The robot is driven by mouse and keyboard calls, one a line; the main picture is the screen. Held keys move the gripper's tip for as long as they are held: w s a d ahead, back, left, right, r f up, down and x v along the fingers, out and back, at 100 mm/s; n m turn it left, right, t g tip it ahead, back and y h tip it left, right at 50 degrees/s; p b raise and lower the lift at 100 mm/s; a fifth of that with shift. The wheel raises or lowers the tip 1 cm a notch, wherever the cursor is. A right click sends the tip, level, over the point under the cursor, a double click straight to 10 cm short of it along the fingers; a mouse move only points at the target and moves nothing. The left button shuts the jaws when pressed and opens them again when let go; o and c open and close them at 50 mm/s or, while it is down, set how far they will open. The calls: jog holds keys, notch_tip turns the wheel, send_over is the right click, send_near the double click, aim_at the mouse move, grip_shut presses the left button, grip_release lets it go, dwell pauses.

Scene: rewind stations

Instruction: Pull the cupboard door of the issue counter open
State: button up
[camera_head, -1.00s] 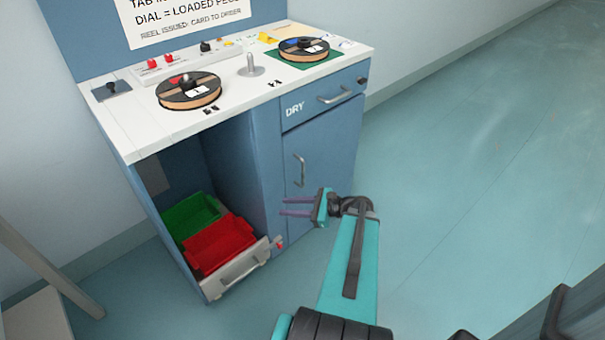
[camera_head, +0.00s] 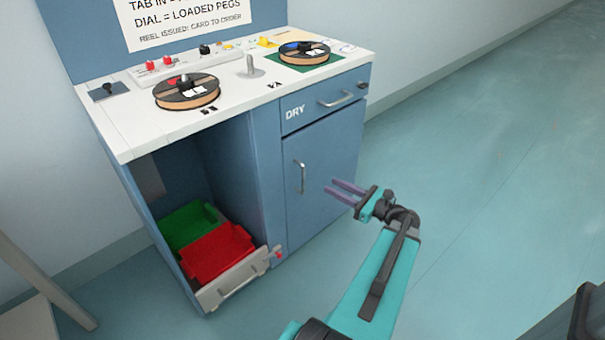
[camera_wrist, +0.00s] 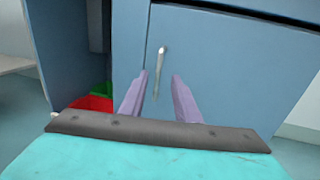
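The blue cupboard door (camera_head: 325,185) of the issue counter (camera_head: 130,140) is shut, below the drawer marked DRY. Its upright metal handle (camera_head: 299,177) is near the door's left edge. My gripper (camera_head: 330,186) is in front of the door, to the right of the handle in the head view, with its two purple fingers apart and nothing between them. In the wrist view the door (camera_wrist: 235,75) fills the middle. The handle (camera_wrist: 160,68) stands beyond the open fingers (camera_wrist: 158,80), between their lines, and does not touch them.
A DRY drawer (camera_head: 318,103) with a handle is above the door. An open bay at left holds a green bin (camera_head: 190,222) and a red bin (camera_head: 217,252) behind a low grey front (camera_head: 233,283). Reels (camera_head: 187,92) stand on the top. Floor to the right (camera_head: 480,150) is clear.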

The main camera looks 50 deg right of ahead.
aim_at(303, 172)
jog(key=shift+w, duration=0.1)
jog(key=shift+w+a+b, duration=0.3)
jog(key=shift+w+b, duration=0.15)
jog(key=shift+w, duration=1.8)
jog(key=shift+w+a+b, duration=0.25)
jog(key=shift+w+b, duration=0.2)
jog(key=shift+w, duration=1.8)
jog(key=shift+w+a+b, duration=0.3)
jog(key=shift+w+b, duration=0.15)
jog(key=shift+w, duration=1.8)
